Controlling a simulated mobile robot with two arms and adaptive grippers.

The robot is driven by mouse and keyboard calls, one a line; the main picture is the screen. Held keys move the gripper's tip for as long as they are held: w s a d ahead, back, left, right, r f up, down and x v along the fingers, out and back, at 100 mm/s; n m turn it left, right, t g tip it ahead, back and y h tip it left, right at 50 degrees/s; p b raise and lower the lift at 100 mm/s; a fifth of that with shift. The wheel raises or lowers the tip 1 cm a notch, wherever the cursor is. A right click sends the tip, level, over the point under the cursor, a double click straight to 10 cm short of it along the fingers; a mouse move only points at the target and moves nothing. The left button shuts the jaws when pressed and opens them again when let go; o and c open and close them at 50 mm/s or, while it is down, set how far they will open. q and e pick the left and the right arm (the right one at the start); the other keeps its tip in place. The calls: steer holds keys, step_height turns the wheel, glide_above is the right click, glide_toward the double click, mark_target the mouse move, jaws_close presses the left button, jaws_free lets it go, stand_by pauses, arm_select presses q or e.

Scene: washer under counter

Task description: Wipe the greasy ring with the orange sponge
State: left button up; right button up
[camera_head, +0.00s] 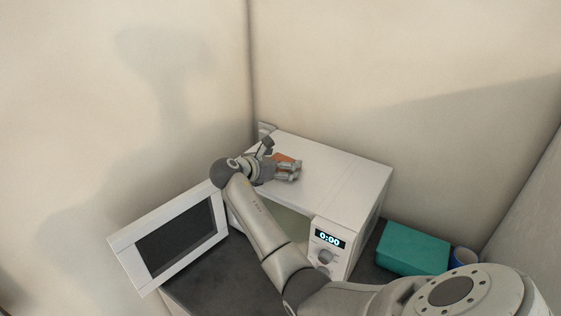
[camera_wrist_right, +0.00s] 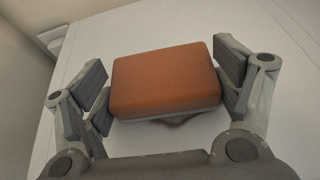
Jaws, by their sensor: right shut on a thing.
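The orange sponge (camera_wrist_right: 165,80) is a rounded block with a paler underside, between the fingers of my right gripper (camera_wrist_right: 168,88). In the head view the sponge (camera_head: 284,159) shows in part behind the fingers of my right gripper (camera_head: 288,168), over the top of a white microwave (camera_head: 340,182). I cannot tell whether the sponge touches that top. A dark brownish patch (camera_wrist_right: 185,119) shows just below the sponge in the wrist view; it may be part of the greasy ring, most of which is hidden. My left gripper is not in view.
The microwave door (camera_head: 180,240) stands open to the left. A teal box (camera_head: 412,248) and a blue cup (camera_head: 464,256) stand on the dark counter (camera_head: 205,285) to the right. Walls close in behind. The right part of the microwave top is clear.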

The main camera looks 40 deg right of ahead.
steer(key=shift+s+a, duration=0.3)
steer(key=shift+s, duration=0.1)
steer(key=shift+s+a, duration=0.5)
steer(key=shift+s, duration=0.2)
steer(key=shift+w, duration=0.1)
steer(key=shift+w+a+f, duration=0.1)
steer(key=shift+w+a, duration=0.1)
steer(key=shift+w, duration=0.55)
steer(key=shift+w+a, duration=0.25)
steer(key=shift+w, duration=0.55)
steer(key=shift+s, duration=0.15)
